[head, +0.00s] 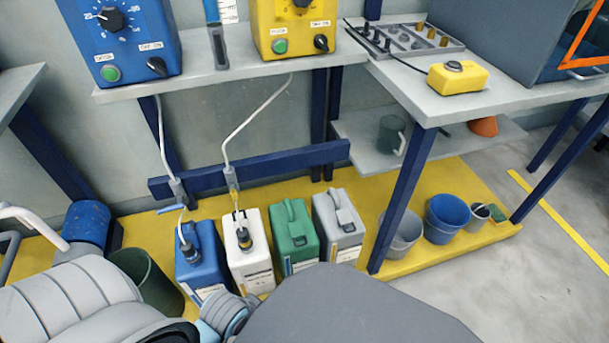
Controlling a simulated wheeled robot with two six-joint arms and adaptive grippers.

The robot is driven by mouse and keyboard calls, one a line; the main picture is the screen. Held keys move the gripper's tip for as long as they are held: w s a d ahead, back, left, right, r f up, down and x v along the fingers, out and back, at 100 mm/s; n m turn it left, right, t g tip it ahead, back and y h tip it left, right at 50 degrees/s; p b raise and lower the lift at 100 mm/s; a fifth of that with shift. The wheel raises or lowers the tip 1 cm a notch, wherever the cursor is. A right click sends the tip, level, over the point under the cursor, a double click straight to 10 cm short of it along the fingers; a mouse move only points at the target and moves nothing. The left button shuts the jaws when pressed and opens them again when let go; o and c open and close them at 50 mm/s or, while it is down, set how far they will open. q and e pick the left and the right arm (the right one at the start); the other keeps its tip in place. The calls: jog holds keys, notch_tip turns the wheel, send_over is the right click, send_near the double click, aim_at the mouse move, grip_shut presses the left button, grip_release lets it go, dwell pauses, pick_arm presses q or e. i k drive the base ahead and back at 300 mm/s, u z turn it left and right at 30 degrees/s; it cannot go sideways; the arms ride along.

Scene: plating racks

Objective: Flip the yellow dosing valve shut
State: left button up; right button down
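The yellow dosing valve (231,188) is a small lever on the thin line that runs from the yellow dosing box (291,26) down to the white jug (248,255). Its yellow lever appears to point down, roughly along the line, but it is small in the picture. A similar valve with a blue lever (171,208) sits to its left, above the blue jug (203,257); that lever lies roughly crosswise to its line. My arm parts fill the lower left and bottom middle. Neither gripper's fingers show, and nothing of mine is seen touching the yellow valve.
A blue rail (265,166) runs behind the valves under the grey shelf (220,72). Green (294,238) and grey (338,225) jugs stand right of the white one. Blue table legs (402,200) and buckets (445,219) stand farther right. Grey floor (500,285) is clear at right.

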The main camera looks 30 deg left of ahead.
aim_at(233, 192)
jog(key=z, duration=0.75)
jog(key=k, duration=1.4)
jog(key=u, duration=1.95)
jog(key=i, duration=0.5)
jog(key=u, duration=0.1)
